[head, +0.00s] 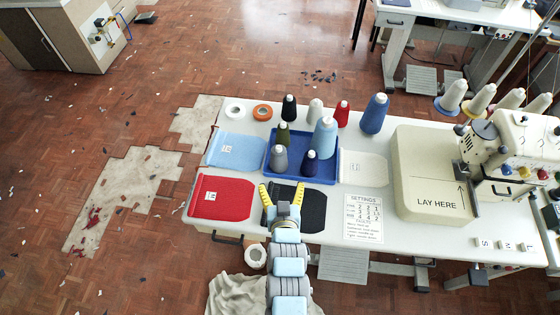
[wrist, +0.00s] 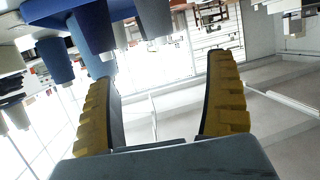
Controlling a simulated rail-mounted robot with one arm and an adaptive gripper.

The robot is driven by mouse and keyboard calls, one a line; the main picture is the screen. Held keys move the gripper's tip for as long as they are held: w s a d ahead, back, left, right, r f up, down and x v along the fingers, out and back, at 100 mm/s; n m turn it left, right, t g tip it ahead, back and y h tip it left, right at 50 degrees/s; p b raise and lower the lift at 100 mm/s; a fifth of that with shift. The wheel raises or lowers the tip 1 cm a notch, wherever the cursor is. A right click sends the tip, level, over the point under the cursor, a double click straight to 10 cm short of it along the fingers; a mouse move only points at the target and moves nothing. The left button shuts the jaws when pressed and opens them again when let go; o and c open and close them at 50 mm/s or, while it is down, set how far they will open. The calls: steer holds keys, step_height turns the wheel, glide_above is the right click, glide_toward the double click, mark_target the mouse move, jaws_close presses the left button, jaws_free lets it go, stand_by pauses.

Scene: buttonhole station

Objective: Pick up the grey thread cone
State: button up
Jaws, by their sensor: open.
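The grey thread cone (head: 279,158) stands upright at the front left of the blue tray (head: 301,177) in the head view. A navy cone (head: 310,162) stands close to its right, an olive cone (head: 283,135) behind it and a light blue cone (head: 325,138) behind right. My gripper (head: 282,190) is in front of the grey cone, over the black knit panel (head: 315,198). Its yellow fingers are spread with nothing between them. In the wrist view my open gripper (wrist: 160,92) shows below several inverted cones; I cannot tell which one is grey.
Behind the tray stand black (head: 289,108), white (head: 315,112), red (head: 342,114) and blue cones (head: 374,114). Red (head: 222,197), light blue (head: 236,149) and cream panels (head: 363,168) lie around the tray. A sewing machine (head: 510,150) stands at the right.

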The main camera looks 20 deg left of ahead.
mark_target(279, 157)
steer(key=x, duration=1.1)
steer(key=shift+w+a+f, duration=0.1)
steer(key=shift+w, duration=0.3)
steer(key=shift+f+x, duration=0.2)
steer(key=shift+x, duration=2.45)
steer(key=shift+s, duration=0.1)
steer(key=c, duration=1.4)
